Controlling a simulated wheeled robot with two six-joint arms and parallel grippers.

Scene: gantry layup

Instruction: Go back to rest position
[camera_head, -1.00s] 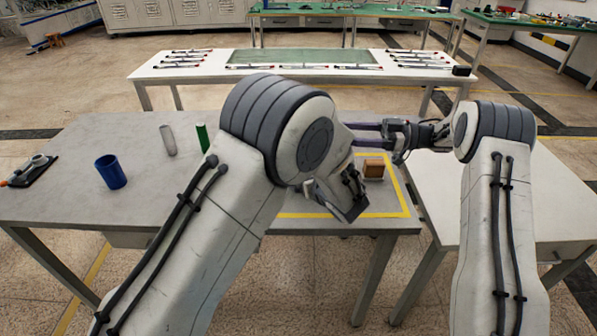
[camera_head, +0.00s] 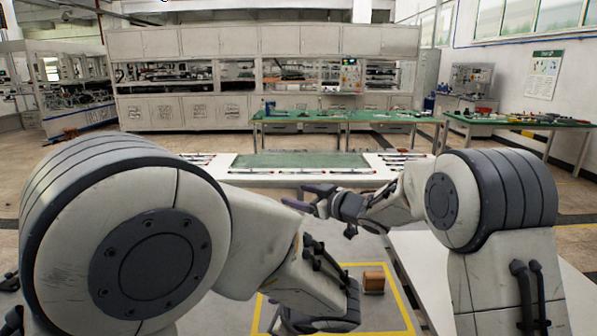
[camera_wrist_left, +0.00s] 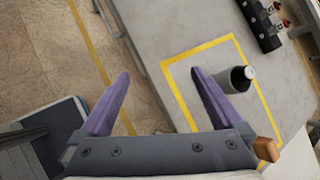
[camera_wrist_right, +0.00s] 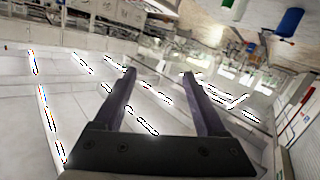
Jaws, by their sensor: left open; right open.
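My right gripper (camera_head: 307,196) is raised above the grey table, open and pointing left in the head view. In the right wrist view its two purple fingers (camera_wrist_right: 158,80) are apart with nothing between them. My left arm covers the left and lower part of the head view, and its gripper is mostly hidden there behind the wrist. In the left wrist view the left gripper (camera_wrist_left: 160,85) is open and empty, above the table's front edge. A brown block (camera_head: 374,282) stands inside the yellow outline, apart from both grippers.
The long white table (camera_head: 300,178) and green benches (camera_head: 345,116) stand beyond.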

